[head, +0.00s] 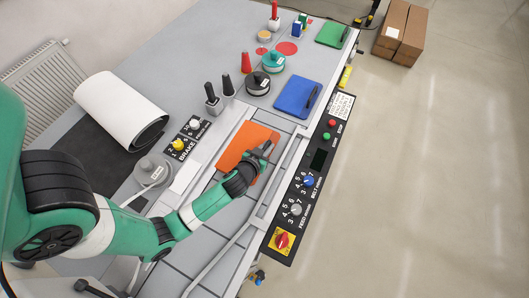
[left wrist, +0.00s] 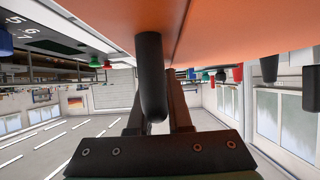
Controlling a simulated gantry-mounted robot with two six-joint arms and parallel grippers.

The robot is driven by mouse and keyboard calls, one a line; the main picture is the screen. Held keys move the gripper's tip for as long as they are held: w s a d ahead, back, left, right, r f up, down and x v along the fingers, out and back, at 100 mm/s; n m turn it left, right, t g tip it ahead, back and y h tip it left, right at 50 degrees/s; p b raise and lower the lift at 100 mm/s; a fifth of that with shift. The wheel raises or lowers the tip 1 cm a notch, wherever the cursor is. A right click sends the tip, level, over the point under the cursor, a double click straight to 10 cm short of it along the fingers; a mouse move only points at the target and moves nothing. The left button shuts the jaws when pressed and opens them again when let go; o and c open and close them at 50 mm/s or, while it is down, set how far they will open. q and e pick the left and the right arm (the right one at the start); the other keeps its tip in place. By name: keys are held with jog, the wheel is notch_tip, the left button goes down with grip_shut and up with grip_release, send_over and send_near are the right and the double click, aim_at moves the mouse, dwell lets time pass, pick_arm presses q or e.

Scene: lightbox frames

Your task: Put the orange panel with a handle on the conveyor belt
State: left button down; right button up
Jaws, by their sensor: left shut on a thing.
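The orange panel (head: 235,143) lies flat over the grey segmented conveyor belt (head: 206,243), between its two side rails. I cannot tell whether it rests on the belt or hangs just above it. My left gripper (head: 265,150) is over the panel's right part and hides some of it. In the left wrist view the panel (left wrist: 250,25) fills the top, and its black handle (left wrist: 150,75) sits between the fingers of my left gripper (left wrist: 155,122), which are shut on it. My right gripper is not in view.
A blue panel with a dark handle (head: 295,97) lies further up the belt line, and a green one (head: 331,33) at the far end. A control panel (head: 308,185) with knobs borders the right rail. Dark-handled stamps (head: 212,103) stand left. A white roll (head: 115,108) lies further left.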

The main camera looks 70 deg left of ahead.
pick_arm(q)
jog(key=shift+s+a+f+b, duration=0.1)
jog(key=shift+s+f+b, duration=0.15)
jog(key=shift+f, duration=0.75)
jog(key=shift+s+f+b, duration=0.1)
jog(key=shift+f+b, duration=0.15)
jog(key=shift+f, duration=0.7)
jog(key=shift+f, duration=0.1)
jog(key=c, duration=0.8)
grip_release()
jog(key=shift+c, duration=0.2)
jog(key=shift+s+r, duration=0.15)
jog(key=shift+r, duration=0.05)
jog(key=v, duration=1.2)
jog(key=shift+f, duration=0.1)
